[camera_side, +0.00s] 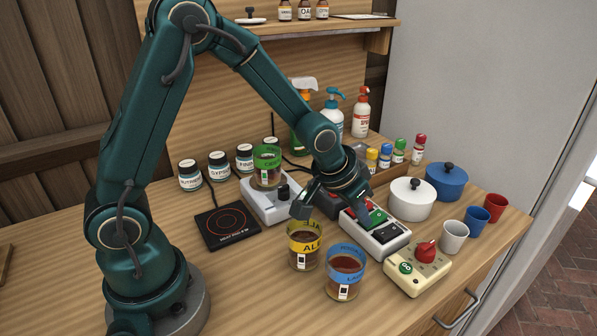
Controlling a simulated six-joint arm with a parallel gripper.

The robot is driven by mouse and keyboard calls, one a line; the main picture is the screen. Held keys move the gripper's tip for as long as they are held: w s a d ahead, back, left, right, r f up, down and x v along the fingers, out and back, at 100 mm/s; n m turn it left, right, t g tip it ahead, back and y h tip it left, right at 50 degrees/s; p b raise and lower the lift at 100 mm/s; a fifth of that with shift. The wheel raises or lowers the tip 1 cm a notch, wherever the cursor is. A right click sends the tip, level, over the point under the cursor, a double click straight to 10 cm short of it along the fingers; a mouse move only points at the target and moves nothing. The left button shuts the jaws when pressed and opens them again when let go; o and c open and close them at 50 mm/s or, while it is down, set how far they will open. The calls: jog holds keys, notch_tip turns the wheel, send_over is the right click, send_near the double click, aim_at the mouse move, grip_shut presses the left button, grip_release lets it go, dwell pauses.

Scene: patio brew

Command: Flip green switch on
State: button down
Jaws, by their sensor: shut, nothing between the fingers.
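The green switch (378,217) is on a pale switch box (398,250) right of the middle of the side view, beside a dark switch. My gripper (350,205) is shut and empty. It points down over the far left end of this box, close to the green switch. It hides part of the box, and I cannot tell whether it touches the switch. Which way the green switch is tilted is not clear.
Two cups of brown contents, yellow-banded (304,246) and blue-banded (344,270), stand in front. A cream box with a red knob (425,251) is to the right. A green-banded cup (266,167) stands on a white device (262,206) behind. White (410,199) and blue (446,182) pots stand right.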

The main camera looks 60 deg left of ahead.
jog(key=shift+r, duration=0.6)
jog(key=w+r+v, duration=0.1)
jog(key=v, duration=1.5)
jog(key=s+f, duration=0.5)
jog(key=s, duration=0.7)
jog(key=shift+s+a, duration=0.3)
jog(key=shift+s, duration=0.1)
